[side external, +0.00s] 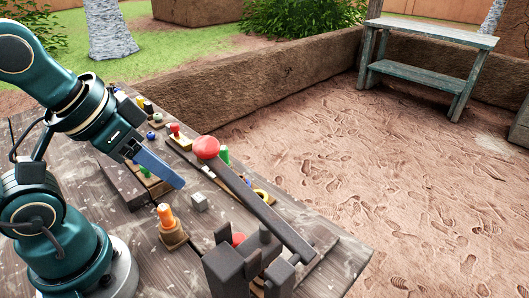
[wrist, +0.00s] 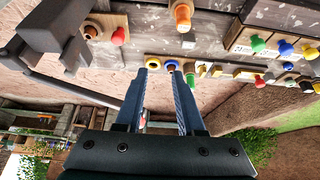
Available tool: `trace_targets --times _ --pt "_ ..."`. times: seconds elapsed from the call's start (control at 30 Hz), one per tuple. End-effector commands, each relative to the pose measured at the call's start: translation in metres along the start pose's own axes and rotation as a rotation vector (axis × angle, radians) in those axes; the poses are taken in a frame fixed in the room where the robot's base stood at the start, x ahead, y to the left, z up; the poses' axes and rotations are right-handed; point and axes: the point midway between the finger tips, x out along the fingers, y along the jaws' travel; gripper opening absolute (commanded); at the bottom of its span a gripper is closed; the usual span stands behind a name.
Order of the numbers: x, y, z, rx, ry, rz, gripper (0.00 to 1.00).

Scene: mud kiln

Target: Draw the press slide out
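The dark grey press (side external: 225,272) stands at the near edge of the table. Its long lever (side external: 265,218) slants up and left to a red ball (side external: 205,147). In the wrist view the press (wrist: 55,35) is at the upper left. A red knob (side external: 238,240) shows low beside the press, and in the wrist view a red knob (wrist: 118,37) sits by a wooden block there. I cannot tell which part is the slide. My gripper (side external: 181,184) is above the table, left of the lever; in the wrist view its blue fingers (wrist: 160,72) are apart and empty.
An orange peg on a wooden block (side external: 168,226) and a small grey cube (side external: 199,202) lie between my arm and the press. Several coloured knobs and blocks line the table's far side. A greenish bench (side external: 425,60) stands on the mud beyond.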

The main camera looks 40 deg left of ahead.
Motion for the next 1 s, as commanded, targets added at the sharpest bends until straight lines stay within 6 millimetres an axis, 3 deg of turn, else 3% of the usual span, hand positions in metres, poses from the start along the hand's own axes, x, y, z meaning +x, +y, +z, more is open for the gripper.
trace_targets --times 0.3,0.67,1.0 --pt "-0.052 0.0 -0.029 0.0 0.005 0.0 0.62" --pt "-0.096 0.0 -0.052 0.0 0.003 0.0 0.62" --pt "-0.099 -0.059 -0.14 -0.094 0.35 -0.243 0.62"
